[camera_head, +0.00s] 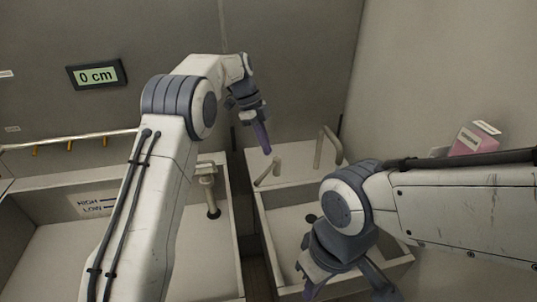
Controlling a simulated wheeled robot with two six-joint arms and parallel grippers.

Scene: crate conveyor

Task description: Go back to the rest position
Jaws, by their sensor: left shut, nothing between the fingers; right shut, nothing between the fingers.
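My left arm rises from the bottom left and bends over at the top. Its gripper (262,138) points down in front of the back wall, above the gap between two pale open bins, with its fingers together and nothing in them. My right arm comes in from the right edge. Its gripper (345,280) hangs low over the front of the right bin (262,232), partly cut off by the bottom edge. It holds nothing that I can see.
The left bin (236,262) bears a HIGH/LOW label (92,205) and is partly hidden by my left arm. Pipe-like fittings (207,183) stand in both bins. A "0 cm" display (97,75) hangs above a rail (65,142). A pink and white box (474,140) is at right.

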